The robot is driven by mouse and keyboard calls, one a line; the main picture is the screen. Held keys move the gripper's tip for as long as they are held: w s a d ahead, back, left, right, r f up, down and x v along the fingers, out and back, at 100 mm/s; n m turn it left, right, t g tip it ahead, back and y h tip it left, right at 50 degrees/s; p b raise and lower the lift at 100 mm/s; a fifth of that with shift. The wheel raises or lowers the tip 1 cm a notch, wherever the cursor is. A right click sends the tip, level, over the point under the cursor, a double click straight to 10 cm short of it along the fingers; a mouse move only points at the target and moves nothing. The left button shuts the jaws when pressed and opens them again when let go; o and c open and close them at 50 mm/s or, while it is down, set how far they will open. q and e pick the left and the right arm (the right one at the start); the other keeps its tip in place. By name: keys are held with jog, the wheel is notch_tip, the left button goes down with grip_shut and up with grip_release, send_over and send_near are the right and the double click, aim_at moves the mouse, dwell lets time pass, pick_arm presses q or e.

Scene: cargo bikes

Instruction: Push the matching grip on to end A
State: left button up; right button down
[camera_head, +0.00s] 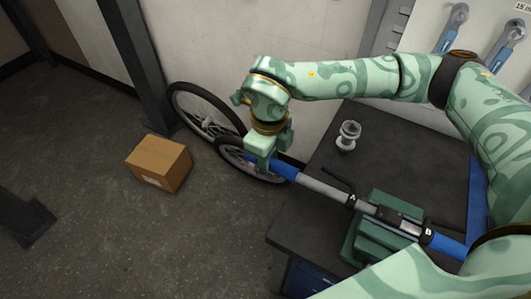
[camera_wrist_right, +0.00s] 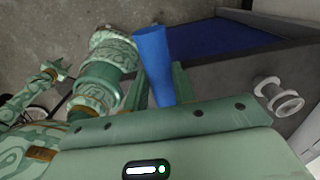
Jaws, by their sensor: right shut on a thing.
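The handlebar (camera_head: 320,187) is a grey tube across a green clamp stand (camera_head: 365,232) on the bench. Dark labels A (camera_head: 351,200) and B (camera_head: 428,236) sit on it. My right gripper (camera_head: 266,158) is at the A end, shut on a blue grip (camera_head: 284,171). The grip lines up with the tube and meets its end; I cannot tell how far it is over it. In the right wrist view the blue grip (camera_wrist_right: 153,62) stands out from the jaws. Another blue grip (camera_head: 448,246) is on the B end, partly hidden by my arm. My left gripper does not show clearly.
A silver spool-shaped part (camera_head: 347,137) stands on the dark bench top (camera_head: 312,218) behind the bar. Bicycle wheels (camera_head: 200,112) lean at the wall. A cardboard box (camera_head: 160,162) is on the floor. Tools (camera_head: 452,28) hang on the back panel.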

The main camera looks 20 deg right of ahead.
aim_at(320, 184)
jog(key=shift+s+d, duration=0.3)
jog(key=shift+s, duration=0.05)
dwell(0.3)
jog(key=shift+s+d+p, duration=0.6)
jog(key=shift+s+d, duration=0.1)
jog(key=shift+s, duration=0.2)
jog(key=shift+s+d+p, duration=0.6)
jog(key=shift+s+d, duration=0.05)
jog(key=shift+s, duration=0.25)
jog(key=shift+s+d, duration=0.25)
jog(key=shift+s, duration=0.1)
jog(key=shift+s+d+p, duration=0.45)
jog(key=shift+s+d, duration=0.3)
jog(key=shift+s, duration=0.15)
jog(key=shift+s+d+p, duration=0.45)
jog(key=shift+s+d, duration=0.25)
jog(key=shift+s, duration=0.2)
jog(key=shift+s+d+f, duration=0.1)
jog(key=shift+s+d, duration=0.25)
jog(key=shift+s, duration=0.15)
dwell(0.8)
jog(key=c, duration=1.1)
grip_release()
jog(key=shift+o, duration=0.2)
